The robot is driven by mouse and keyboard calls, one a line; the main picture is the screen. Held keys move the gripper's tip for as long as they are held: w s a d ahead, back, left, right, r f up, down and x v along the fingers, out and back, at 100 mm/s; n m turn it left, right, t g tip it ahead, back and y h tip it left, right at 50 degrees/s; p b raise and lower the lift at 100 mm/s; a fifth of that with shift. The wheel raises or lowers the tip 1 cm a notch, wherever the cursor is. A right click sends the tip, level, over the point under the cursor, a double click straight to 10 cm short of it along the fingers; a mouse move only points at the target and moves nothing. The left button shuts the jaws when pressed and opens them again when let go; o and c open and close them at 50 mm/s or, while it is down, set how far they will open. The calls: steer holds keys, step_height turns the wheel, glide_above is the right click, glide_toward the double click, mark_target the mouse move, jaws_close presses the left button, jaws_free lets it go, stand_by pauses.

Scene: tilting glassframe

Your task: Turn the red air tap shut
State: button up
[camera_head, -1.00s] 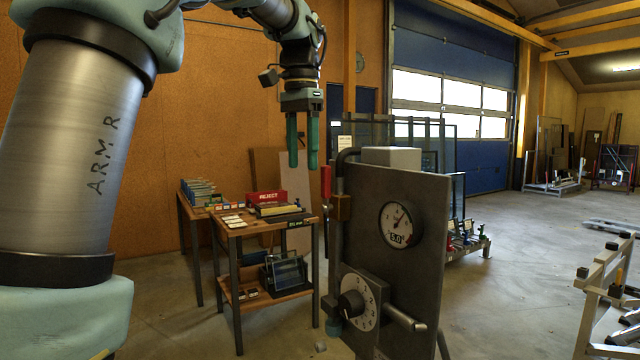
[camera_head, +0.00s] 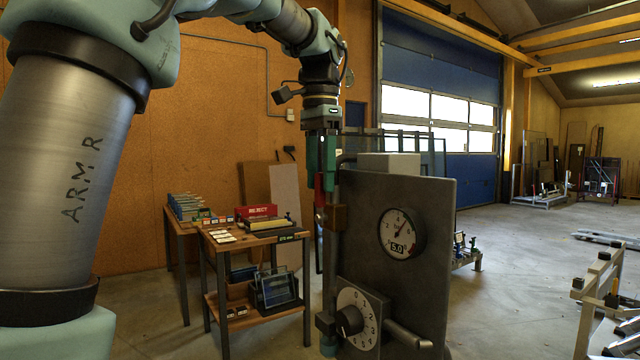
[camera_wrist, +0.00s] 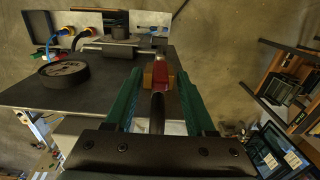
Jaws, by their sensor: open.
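The red air tap handle (camera_head: 319,192) points upward above a brass valve body (camera_head: 335,217) on the pipe at the left edge of a grey panel (camera_head: 438,240). My gripper (camera_head: 322,178) is open at the handle, with its green fingers pointing down and partly covering the handle's top. In the wrist view the red handle (camera_wrist: 159,68) appears between the two open fingers (camera_wrist: 160,80), with a gap on each side. I cannot tell whether either finger touches it. The dark pipe runs below the handle there.
The panel carries a round gauge (camera_head: 397,233) reading about 5.0 and a numbered dial (camera_head: 357,319) with a knob. A bar handle (camera_head: 408,335) sticks out low on the panel. A wooden bench (camera_head: 250,236) with a red reject box (camera_head: 256,211) stands behind at left.

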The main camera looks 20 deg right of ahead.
steer(key=shift+f, duration=0.7)
jaws_close()
stand_by(1.0)
